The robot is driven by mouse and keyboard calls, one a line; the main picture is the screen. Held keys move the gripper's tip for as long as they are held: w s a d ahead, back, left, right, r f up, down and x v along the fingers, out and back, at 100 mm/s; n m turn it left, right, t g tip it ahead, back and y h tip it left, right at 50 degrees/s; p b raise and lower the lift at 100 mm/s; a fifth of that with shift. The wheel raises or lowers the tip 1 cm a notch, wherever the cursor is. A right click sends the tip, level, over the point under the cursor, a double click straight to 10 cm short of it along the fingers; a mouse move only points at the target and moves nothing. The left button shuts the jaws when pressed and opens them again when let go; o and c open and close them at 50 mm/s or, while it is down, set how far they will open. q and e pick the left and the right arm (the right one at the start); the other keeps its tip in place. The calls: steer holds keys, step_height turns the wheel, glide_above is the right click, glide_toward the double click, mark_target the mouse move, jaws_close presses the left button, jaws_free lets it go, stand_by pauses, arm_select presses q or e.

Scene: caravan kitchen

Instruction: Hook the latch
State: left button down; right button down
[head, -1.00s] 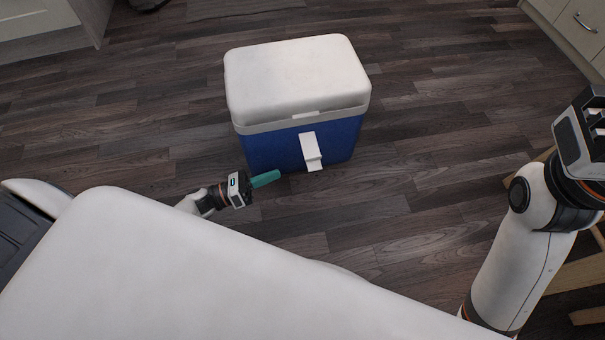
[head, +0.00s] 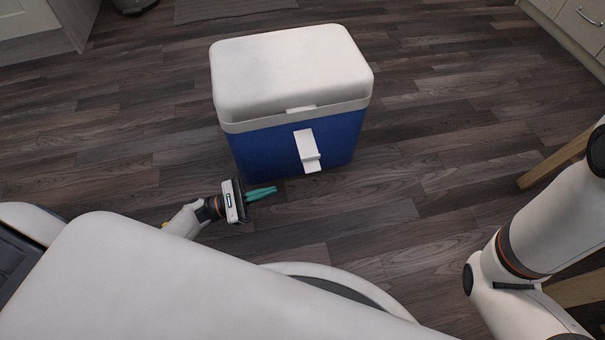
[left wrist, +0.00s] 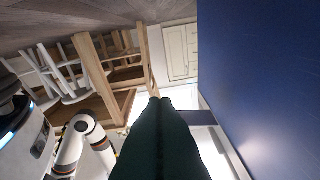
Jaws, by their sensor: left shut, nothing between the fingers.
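A white latch (head: 308,150) hangs on the front of a blue cooler (head: 266,151) with a closed white lid (head: 290,65). The latch slopes down the front, its upper end just below the lid's rim. My left gripper (head: 274,190) is low, to the left of the latch and in front of the cooler, apart from the latch. Its green fingers are together and empty, pointing right. In the left wrist view the fingers (left wrist: 161,135) hide part of the scene, and the cooler's blue front (left wrist: 265,75) fills the right side. My right gripper is outside the picture.
The wood floor (head: 440,120) around the cooler is clear. A wooden chair leg (head: 550,168) stands at the right, beside my right arm. Cream cabinets (head: 570,25) are at the back right, and a grey mat (head: 235,8) lies behind.

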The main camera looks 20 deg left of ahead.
mark_target(308, 149)
arm_select(q)
steer(key=w+d+r+b, duration=0.1)
steer(key=w+d+r, duration=0.3)
steer(key=d+r, duration=0.2)
steer(key=shift+w+d+r+b, duration=0.15)
steer(key=shift+w+d+b, duration=0.15)
steer(key=shift+d, duration=0.85)
